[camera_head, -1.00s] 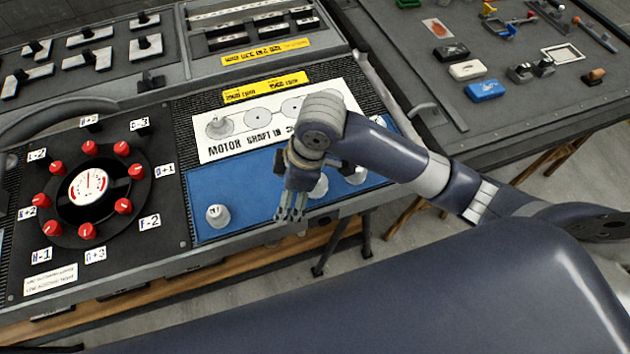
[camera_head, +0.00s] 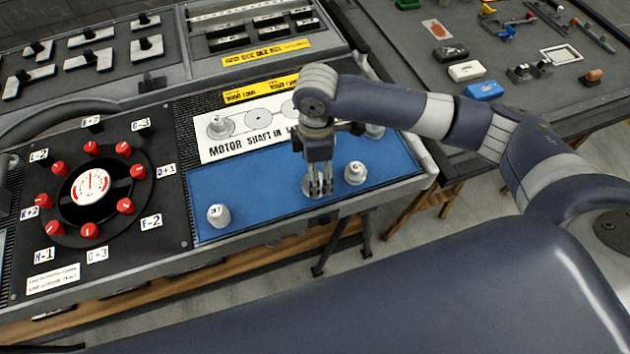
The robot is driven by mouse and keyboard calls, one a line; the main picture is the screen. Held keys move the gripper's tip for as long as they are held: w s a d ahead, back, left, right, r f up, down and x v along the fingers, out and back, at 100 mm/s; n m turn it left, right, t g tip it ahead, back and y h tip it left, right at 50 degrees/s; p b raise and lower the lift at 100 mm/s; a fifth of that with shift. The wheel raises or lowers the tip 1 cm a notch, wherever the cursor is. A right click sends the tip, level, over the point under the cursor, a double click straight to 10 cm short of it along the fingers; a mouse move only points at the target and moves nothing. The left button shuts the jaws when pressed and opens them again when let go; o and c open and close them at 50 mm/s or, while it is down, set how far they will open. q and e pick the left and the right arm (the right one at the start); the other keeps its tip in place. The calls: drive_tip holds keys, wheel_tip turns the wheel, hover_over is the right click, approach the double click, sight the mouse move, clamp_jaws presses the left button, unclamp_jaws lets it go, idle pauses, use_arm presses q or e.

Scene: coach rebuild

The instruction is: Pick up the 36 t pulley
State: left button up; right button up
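Several pale grey pulleys with round bases and narrow tops are in view. On the blue mat (camera_head: 265,200), one pulley (camera_head: 218,215) stands at the left and another (camera_head: 356,173) at the right. A third pulley (camera_head: 308,188) is between them, partly hidden by my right gripper (camera_head: 320,188). Another pulley (camera_head: 376,132) stands behind, near the mat's back right. The tooth counts are too small to read, so I cannot tell which is the 36 t pulley. My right gripper points down at the middle pulley; whether its fingers touch it is unclear. My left gripper is out of view.
A dial with red knobs (camera_head: 90,188) is at the left. A dark table (camera_head: 535,110) with small parts is at the right.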

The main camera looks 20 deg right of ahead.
drive_tip(key=shift+w+f+p, duration=0.15)
drive_tip(key=shift+f+p, duration=0.2)
drive_tip(key=shift+f, duration=0.95)
drive_tip(key=shift+w+f+p, duration=0.15)
drive_tip(key=shift+f+p, duration=0.2)
drive_tip(key=shift+f, duration=0.95)
drive_tip(key=c, duration=1.2)
